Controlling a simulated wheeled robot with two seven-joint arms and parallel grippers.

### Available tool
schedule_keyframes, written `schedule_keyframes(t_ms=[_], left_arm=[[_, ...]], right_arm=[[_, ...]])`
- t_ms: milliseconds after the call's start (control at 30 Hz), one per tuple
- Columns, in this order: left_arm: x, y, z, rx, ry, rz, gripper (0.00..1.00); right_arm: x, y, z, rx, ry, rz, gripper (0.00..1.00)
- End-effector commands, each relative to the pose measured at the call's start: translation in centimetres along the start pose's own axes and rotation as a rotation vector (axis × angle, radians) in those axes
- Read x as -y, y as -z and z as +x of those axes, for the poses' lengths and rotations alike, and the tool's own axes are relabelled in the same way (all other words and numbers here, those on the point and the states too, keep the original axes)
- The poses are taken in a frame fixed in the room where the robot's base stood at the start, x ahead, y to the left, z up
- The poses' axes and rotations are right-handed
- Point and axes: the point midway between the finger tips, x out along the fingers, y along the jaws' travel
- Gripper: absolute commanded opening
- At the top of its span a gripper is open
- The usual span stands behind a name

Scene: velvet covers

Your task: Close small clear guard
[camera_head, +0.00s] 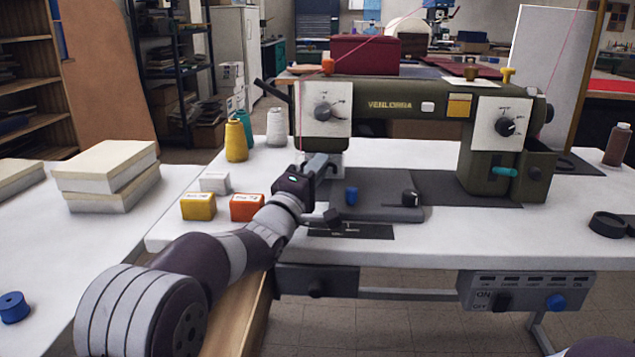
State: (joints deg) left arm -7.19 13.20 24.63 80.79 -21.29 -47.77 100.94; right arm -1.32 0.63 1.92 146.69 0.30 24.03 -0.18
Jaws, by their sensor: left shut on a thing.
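The green sewing machine (400,103) stands on the white table, with its needle end at the left. My left gripper (320,167) reaches in from the lower left to just below that needle end, in front of the light-coloured part (333,160) there. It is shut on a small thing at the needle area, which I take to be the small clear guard. The guard's outline and its angle cannot be made out behind the fingers. My right gripper is not in view.
Thread spools (236,140) and small yellow and orange boxes (198,206) stand left of the gripper. The white table (440,235) is clear at the front.

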Motion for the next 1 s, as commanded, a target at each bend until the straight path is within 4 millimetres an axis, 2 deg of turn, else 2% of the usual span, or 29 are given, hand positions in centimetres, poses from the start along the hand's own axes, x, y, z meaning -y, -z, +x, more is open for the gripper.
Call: schedule_keyframes(t_ms=[267, 300, 333, 667, 767, 1000], left_arm=[[-0.1, 0.1, 0.0, -0.001, -0.004, 0.002, 0.00], [-0.1, 0.1, 0.0, -0.001, -0.005, 0.002, 0.17], [-0.1, 0.1, 0.0, -0.001, -0.004, 0.002, 0.21], [-0.1, 0.1, -0.2, -0.001, -0.003, 0.002, 0.21], [-0.3, 0.1, -1.2, -0.002, -0.003, 0.002, 0.21], [-0.4, 0.2, -6.3, -0.002, -0.003, 0.002, 0.21]], right_arm=[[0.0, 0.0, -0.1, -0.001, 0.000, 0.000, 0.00], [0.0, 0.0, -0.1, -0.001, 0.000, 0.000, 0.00], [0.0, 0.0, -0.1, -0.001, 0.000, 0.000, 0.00], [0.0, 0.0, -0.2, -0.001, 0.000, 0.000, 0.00], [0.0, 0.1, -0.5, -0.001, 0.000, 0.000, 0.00], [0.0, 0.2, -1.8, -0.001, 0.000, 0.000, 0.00]])
